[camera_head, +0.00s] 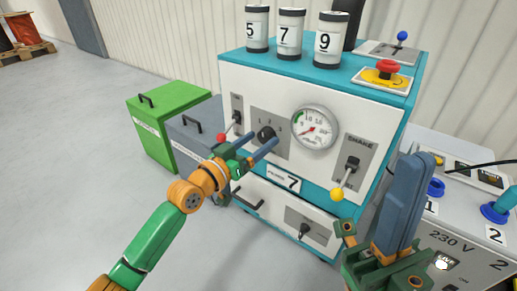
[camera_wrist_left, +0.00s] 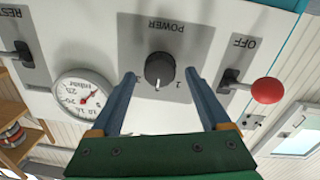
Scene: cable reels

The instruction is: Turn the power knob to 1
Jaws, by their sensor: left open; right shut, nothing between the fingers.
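The power knob (camera_head: 266,132) is a round black knob on a grey plate on the white front of the machine. In the left wrist view, which is upside down, the knob (camera_wrist_left: 160,68) has a white mark pointing to the middle of its scale, away from the "1" at the right. My left gripper (camera_head: 257,146) is open in front of the knob. In the wrist view its blue fingers (camera_wrist_left: 160,76) stand on both sides of the knob, with gaps visible. My right gripper (camera_head: 412,163) is shut and empty, pointing up at the right.
A red-tipped off lever (camera_head: 221,137) is left of the knob; a gauge (camera_head: 313,127) and yellow-tipped shake lever (camera_head: 338,194) are right. A red emergency button (camera_head: 388,67) and numbered canisters (camera_head: 289,34) are on top. A green box (camera_head: 168,122) stands left.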

